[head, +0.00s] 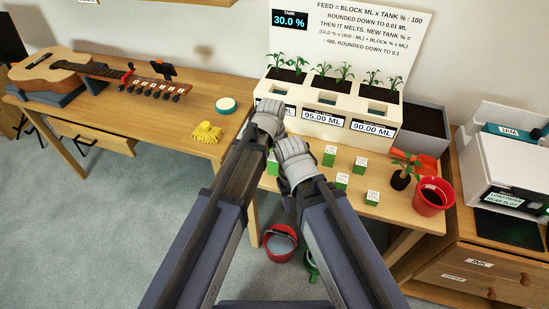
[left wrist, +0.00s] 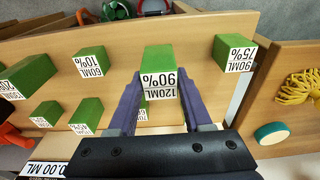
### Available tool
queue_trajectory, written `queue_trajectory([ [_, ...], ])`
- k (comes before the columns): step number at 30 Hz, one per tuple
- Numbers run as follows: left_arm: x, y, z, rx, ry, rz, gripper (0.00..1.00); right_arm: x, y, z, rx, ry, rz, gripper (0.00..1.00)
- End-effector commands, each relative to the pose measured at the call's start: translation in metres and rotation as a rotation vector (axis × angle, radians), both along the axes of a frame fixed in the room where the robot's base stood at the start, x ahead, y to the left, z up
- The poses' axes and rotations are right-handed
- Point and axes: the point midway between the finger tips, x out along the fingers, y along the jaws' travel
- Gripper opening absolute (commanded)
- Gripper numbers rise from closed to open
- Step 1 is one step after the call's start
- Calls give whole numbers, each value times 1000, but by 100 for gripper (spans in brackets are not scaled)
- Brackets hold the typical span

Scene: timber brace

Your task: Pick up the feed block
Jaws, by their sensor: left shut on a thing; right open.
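A green feed block (left wrist: 158,62) with a white label reading 120ML 90% sits between the fingers of my left gripper (left wrist: 160,92) in the left wrist view. The gripper is shut on it, close over the wooden table. In the head view my left gripper (head: 267,122) is at the front of the planter, with its fingertips hidden by the hand. My right gripper (head: 294,160) is just below it and open. Its fingers are hidden too. Other green blocks stand on the table, including one labelled 90ML 75% (left wrist: 234,52) and one labelled 60ML 10% (left wrist: 88,62).
The white planter (head: 345,105) with seedlings and ML displays stands behind the blocks. A red pot (head: 433,197) and a small potted plant (head: 401,178) are at right. A red bucket (head: 281,242) is on the floor.

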Motion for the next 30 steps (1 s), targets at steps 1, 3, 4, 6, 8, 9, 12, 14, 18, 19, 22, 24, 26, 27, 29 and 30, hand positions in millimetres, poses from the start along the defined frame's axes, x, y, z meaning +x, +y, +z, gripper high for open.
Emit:
queue_trajectory([
  [1,0,0,16,0,0,0,0,0,0,15,0,0,0,50],
  [3,0,0,27,0,0,0,0,0,0,27,0,0,0,50],
  [4,0,0,32,0,0,0,0,0,0,32,0,0,0,50],
  [6,0,0,43,0,0,0,0,0,0,43,0,0,0,50],
  [8,0,0,53,0,0,0,0,0,0,53,0,0,0,50],
  [9,0,0,58,0,0,0,0,0,0,58,0,0,0,50],
  [12,0,0,69,0,0,0,0,0,0,69,0,0,0,50],
  [14,0,0,73,0,0,0,0,0,0,73,0,0,0,50],
  [18,0,0,75,0,0,0,0,0,0,75,0,0,0,50],
  [19,0,0,74,0,0,0,0,0,0,74,0,0,0,50],
  [22,0,0,73,0,0,0,0,0,0,73,0,0,0,50],
  [24,0,0,73,0,0,0,0,0,0,73,0,0,0,50],
  [26,0,0,73,0,0,0,0,0,0,73,0,0,0,50],
  [27,0,0,73,0,0,0,0,0,0,73,0,0,0,50],
  [29,0,0,73,0,0,0,0,0,0,73,0,0,0,50],
  [30,0,0,73,0,0,0,0,0,0,73,0,0,0,50],
])
